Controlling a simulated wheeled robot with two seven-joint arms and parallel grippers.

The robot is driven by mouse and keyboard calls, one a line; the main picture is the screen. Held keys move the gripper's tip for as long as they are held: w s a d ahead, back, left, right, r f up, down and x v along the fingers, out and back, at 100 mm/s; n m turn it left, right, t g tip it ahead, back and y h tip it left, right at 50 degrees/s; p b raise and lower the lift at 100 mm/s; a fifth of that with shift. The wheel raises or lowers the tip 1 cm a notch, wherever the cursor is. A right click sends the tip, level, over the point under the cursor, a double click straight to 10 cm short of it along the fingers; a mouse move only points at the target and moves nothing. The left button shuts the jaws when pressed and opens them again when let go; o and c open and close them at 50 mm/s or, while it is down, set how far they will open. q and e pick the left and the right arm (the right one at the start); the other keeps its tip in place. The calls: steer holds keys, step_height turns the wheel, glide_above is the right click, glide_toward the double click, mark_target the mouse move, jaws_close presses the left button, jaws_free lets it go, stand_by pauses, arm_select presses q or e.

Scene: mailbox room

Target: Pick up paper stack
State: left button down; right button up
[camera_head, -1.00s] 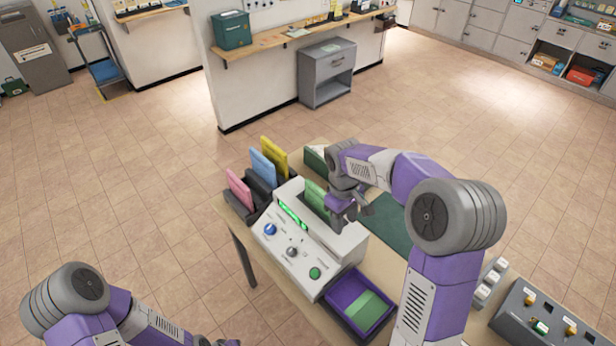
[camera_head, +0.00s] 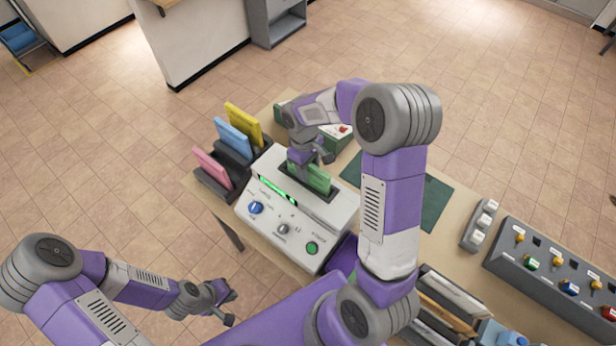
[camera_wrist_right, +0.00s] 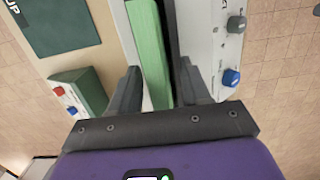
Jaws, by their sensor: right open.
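A green paper stack (camera_head: 318,181) stands upright in the slot of a white machine (camera_head: 337,212) with knobs and a lit green strip. My right gripper (camera_head: 310,160) is over the stack's upper part. In the right wrist view, the green stack (camera_wrist_right: 150,45) runs between the two spread fingers of my right gripper (camera_wrist_right: 158,88), nearer the left finger; the jaws are open, and I cannot tell whether that finger touches it. My left gripper (camera_head: 226,305) is open and empty, away from the table over the floor.
Pink (camera_head: 212,167), blue (camera_head: 233,138) and yellow (camera_head: 243,124) stacks stand in dark holders left of the machine. A green mat (camera_head: 435,203) lies to the right. A control box (camera_head: 552,265) and white switches (camera_head: 480,226) are further right. My right arm mostly hides a purple tray (camera_head: 344,256).

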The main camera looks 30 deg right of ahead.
steer(key=shift+f, duration=0.35)
jaws_close()
steer(key=shift+w, duration=0.1)
